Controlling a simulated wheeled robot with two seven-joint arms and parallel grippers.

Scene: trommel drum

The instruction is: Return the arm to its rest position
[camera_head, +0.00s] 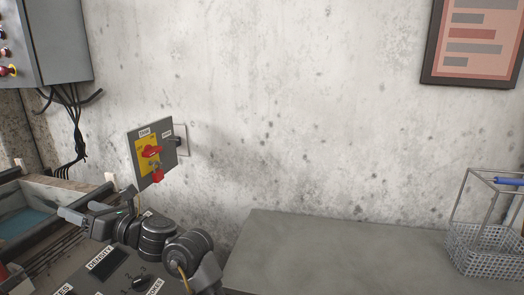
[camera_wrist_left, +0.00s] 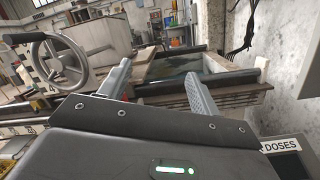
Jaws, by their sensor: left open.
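My left gripper (camera_head: 72,216) shows at the lower left of the head view, its fingers pointing left toward a trough. In the left wrist view my left gripper (camera_wrist_left: 158,74) is open, with two grey fingers spread apart and nothing between them. My left arm (camera_head: 160,240) is bent above a dark control panel (camera_head: 112,270) with labels such as DENSITY. The right gripper is in neither view.
A switch box (camera_head: 152,152) with a red handle and red padlock is on the wall, near my arm. A trough (camera_head: 25,215) with bluish water lies left. A grey table (camera_head: 330,255) and wire basket (camera_head: 485,250) stand right. A handwheel (camera_wrist_left: 62,62) shows in the wrist view.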

